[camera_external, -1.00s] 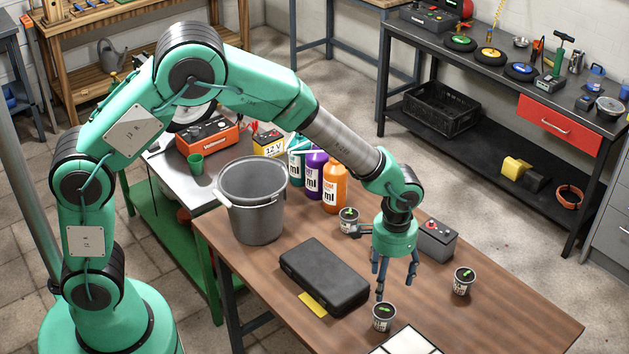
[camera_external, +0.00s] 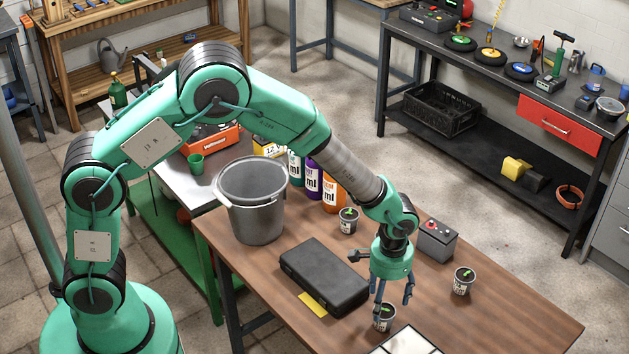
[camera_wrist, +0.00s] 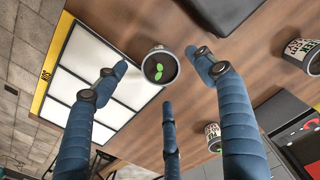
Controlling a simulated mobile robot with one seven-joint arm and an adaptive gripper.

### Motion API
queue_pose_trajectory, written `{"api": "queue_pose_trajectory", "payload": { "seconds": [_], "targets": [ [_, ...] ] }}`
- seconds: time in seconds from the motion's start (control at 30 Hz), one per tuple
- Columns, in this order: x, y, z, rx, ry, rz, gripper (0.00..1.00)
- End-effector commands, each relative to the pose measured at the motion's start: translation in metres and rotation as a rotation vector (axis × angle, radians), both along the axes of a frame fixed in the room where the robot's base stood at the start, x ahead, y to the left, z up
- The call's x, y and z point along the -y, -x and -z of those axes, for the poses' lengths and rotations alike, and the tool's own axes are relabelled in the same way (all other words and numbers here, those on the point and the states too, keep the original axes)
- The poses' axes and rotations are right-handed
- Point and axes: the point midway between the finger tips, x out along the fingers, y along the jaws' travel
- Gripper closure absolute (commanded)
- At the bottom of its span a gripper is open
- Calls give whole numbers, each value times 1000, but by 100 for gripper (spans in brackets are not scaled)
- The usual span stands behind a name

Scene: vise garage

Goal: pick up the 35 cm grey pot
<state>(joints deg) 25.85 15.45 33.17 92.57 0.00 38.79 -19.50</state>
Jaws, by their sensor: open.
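Three small grey pots with green seedlings and white labels stand on the brown table. The front pot (camera_external: 384,320) is below my gripper (camera_external: 394,298); another pot (camera_external: 348,221) is farther back and a third pot (camera_external: 462,283) is to the right. In the wrist view, the front pot (camera_wrist: 158,82) lies between the three spread blue fingers of my gripper (camera_wrist: 160,75), which are open and hold nothing. I cannot tell whether any finger touches it. A large grey bucket (camera_external: 255,215) with a handle stands upright at the table's left. No size marking is readable.
A white panelled tray (camera_external: 405,343) lies close beside the front pot. A black case (camera_external: 324,277) with a yellow piece under it is to the left. A grey battery (camera_external: 437,241) and bottles (camera_external: 332,190) stand behind. The table's right front is clear.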

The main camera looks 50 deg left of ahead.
Motion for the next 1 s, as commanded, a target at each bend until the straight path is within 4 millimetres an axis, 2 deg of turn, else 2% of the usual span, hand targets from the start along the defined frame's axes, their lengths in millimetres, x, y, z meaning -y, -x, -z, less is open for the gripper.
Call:
{"api": "queue_pose_trajectory", "payload": {
  "seconds": [0.1,0.57,1.0],
  "targets": [
    [0,0,7,-1,0,0,30],
    [0,0,12,-1,0,0,30],
    [1,-2,56,-1,0,0,30]
  ]
}}
